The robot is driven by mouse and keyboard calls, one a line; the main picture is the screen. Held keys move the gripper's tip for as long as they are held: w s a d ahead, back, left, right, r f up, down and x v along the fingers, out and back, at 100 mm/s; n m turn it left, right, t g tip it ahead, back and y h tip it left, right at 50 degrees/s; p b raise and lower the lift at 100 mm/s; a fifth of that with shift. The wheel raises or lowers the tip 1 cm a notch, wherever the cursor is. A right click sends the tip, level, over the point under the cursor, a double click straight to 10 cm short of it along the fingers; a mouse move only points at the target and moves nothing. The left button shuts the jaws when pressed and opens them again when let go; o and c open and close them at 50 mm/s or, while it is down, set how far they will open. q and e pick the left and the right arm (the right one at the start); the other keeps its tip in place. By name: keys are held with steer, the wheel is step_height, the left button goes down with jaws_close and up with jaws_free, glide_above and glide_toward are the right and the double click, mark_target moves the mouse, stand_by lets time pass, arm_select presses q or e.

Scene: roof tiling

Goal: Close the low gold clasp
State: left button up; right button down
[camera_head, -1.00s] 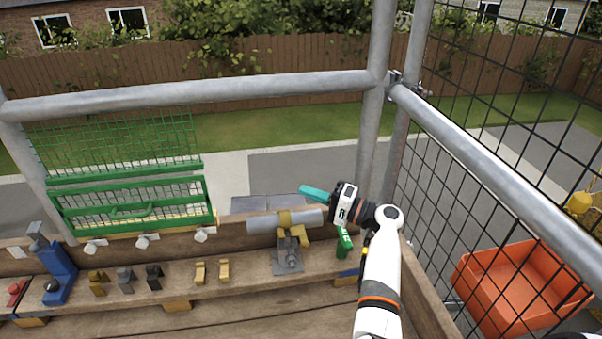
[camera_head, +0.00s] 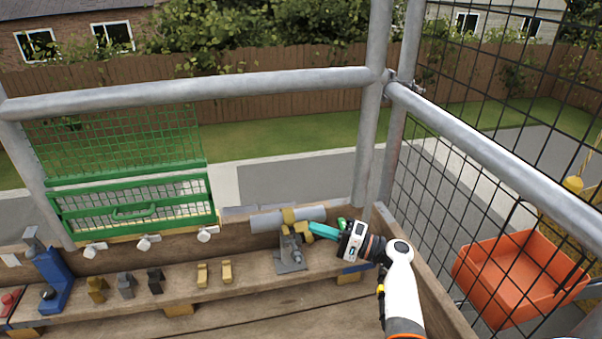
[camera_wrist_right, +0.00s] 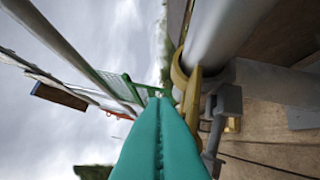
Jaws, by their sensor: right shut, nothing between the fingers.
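The gold clasp (camera_head: 288,215) sits around a grey horizontal pipe (camera_head: 262,222) above a grey bracket on the wooden shelf. In the right wrist view, its gold band (camera_wrist_right: 180,72) curves round the pipe and a gold arm (camera_wrist_right: 191,105) hangs down beside my fingers. My right gripper (camera_head: 311,227) is shut and empty, with teal fingers just right of the clasp, partly covering its gold arm in the head view. The fingers also fill the lower middle of the wrist view (camera_wrist_right: 156,102). I cannot tell whether they touch the arm. My left gripper is out of view.
A grey bracket (camera_head: 291,256) stands below the pipe. Small gold blocks (camera_head: 226,272), a dark block (camera_head: 155,280) and a blue device (camera_head: 52,280) stand left on the shelf. A scaffold post (camera_head: 371,130) and mesh are close by; an orange bin (camera_head: 520,280) is at right.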

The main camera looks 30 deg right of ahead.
steer(key=shift+s+f+b, duration=0.15)
steer(key=shift+f+b, duration=0.15)
steer(key=shift+f, duration=0.55)
steer(key=shift+f, duration=0.1)
